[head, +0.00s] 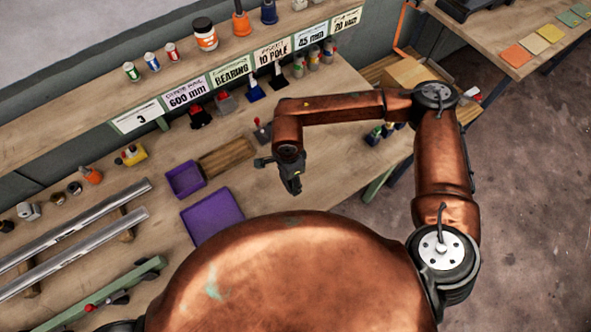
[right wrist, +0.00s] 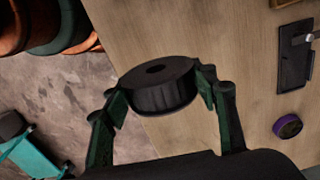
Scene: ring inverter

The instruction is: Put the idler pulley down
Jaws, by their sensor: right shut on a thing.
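The idler pulley (right wrist: 160,86) is a black, ribbed, thick disc with a hole in its top. In the right wrist view it sits between the two fingers of my right gripper (right wrist: 160,98), which is shut on it. In the head view my right gripper (head: 292,186) points down over the front part of the wooden workbench (head: 330,175), right of the purple trays. The pulley cannot be made out there. In the wrist view the bench top and the floor lie below the pulley; its height above the bench is hard to tell. My left gripper is not in view.
Metal rails (head: 80,243) lie further left. A labelled shelf (head: 200,65) runs along the back. Bare bench surrounds the gripper.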

